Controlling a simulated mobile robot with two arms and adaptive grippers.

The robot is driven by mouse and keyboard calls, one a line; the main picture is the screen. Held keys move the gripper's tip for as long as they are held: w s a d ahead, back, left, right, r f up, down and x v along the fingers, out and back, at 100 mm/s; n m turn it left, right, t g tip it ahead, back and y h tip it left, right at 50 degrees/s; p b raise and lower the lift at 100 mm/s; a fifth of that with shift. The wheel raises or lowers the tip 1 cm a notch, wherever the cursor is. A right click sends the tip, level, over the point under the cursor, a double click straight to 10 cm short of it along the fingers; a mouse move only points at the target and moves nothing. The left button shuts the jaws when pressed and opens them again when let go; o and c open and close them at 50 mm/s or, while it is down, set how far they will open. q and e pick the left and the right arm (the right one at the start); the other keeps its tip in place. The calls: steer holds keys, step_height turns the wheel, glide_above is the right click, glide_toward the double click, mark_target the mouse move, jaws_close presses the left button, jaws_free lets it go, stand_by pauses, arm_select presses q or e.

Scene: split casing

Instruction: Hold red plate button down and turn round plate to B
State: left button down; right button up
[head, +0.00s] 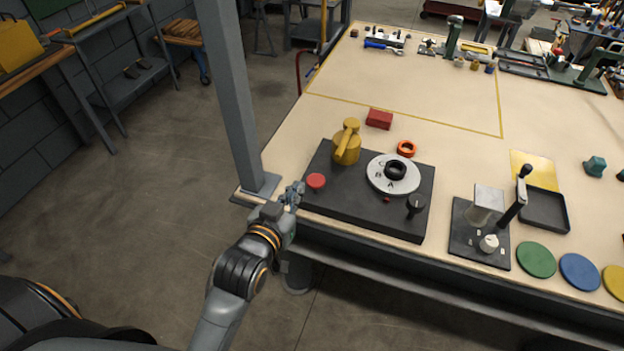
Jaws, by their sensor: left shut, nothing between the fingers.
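A dark base plate (342,211) lies near the table's front edge. The red button (315,181) stands at its left end. The round plate (379,183) is light grey with letters A, B and C and a black ring-shaped knob (395,169) in its middle. A small red mark (387,200) sits in front of it, closest to the letter A. My left gripper (295,192) is shut and empty, just left of the red button at the base's left edge. I cannot tell whether it touches the base. My right gripper is not in view.
A yellow lever part (347,145) and a black knob (415,204) stand on the same base. A grey post (235,95) rises left of my left gripper. A second device with a black lever (512,205) stands to the right. An orange ring (406,148) and red block (379,118) lie behind.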

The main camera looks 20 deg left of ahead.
arm_select(q)
steer(key=p, duration=0.2)
glide_above(312, 186)
steer(key=shift+w+f, duration=0.2)
steer(key=shift+f, duration=1)
step_height(312, 186, down, 3)
steer(key=shift+s+r, duration=0.1)
steer(key=shift+s, duration=0.05)
steer(key=shift+s+f, duration=0.1)
steer(key=shift+f, duration=0.55)
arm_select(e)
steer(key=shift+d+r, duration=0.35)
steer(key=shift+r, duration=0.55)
